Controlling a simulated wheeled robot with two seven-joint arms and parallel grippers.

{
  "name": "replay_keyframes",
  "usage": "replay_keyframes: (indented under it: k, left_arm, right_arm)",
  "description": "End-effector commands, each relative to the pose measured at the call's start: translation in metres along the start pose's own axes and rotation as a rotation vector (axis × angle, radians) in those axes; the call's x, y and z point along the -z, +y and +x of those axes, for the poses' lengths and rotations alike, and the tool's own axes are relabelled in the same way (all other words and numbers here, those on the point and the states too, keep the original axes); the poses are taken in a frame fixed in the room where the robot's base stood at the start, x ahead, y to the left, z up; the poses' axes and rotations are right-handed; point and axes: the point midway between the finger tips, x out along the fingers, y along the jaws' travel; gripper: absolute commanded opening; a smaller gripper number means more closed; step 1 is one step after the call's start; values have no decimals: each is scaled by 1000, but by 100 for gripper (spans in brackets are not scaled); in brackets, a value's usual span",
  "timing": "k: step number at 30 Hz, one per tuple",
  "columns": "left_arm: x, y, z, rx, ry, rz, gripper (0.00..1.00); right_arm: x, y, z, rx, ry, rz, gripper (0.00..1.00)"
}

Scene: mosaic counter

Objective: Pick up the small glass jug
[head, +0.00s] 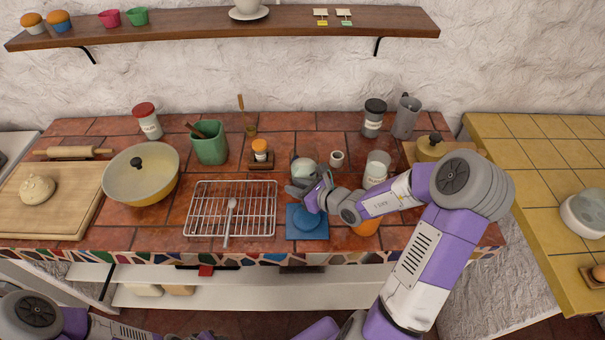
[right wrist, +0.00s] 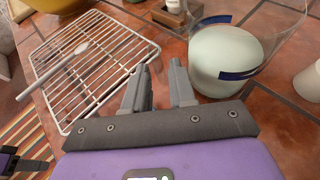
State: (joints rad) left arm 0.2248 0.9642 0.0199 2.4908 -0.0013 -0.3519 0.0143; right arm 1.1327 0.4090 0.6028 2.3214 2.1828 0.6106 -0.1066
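The small glass jug (head: 305,168) stands on the tiled counter right of the middle, partly hidden by my right gripper. In the right wrist view the jug (right wrist: 226,62) is clear glass with a pale lower part and dark blue marks, just right of the fingers and apart from them. My right gripper (head: 308,192) is in front of the jug, above a blue cloth or mat. In the right wrist view its fingers (right wrist: 160,82) are a little apart with nothing between them.
A wire rack (head: 205,208) with a spoon (head: 229,220) lies to the left. A blue item (head: 306,222) lies below the gripper. A small orange-topped jar (head: 261,150) stands behind left.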

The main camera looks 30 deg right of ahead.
Motion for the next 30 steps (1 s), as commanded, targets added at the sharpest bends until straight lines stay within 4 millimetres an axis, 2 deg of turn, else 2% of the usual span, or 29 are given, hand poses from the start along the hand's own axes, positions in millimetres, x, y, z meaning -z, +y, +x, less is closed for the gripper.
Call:
replay_keyframes:
  k: [1, 4, 12, 13, 18, 30]
  left_arm:
    - [0, -2, 5, 0, 0, 0, 43]
    - [0, -3, 7, 0, 0, 0, 43]
    - [0, -3, 7, 0, 0, 0, 43]
    - [0, -3, 7, 0, 0, 0, 43]
    - [0, -3, 7, 0, 0, 0, 43]
    - [0, -3, 7, 0, 0, 0, 43]
  right_arm:
    - [2, 1, 10, -3, -2, 2, 25]
    - [2, 1, 20, -2, -1, 1, 25]
    - [0, 0, 24, 0, 1, -1, 25]
    - [0, 0, 24, 0, 1, -1, 23]
    - [0, 0, 23, 0, 1, -1, 0]
    - [1, 0, 23, 0, 2, -1, 0]
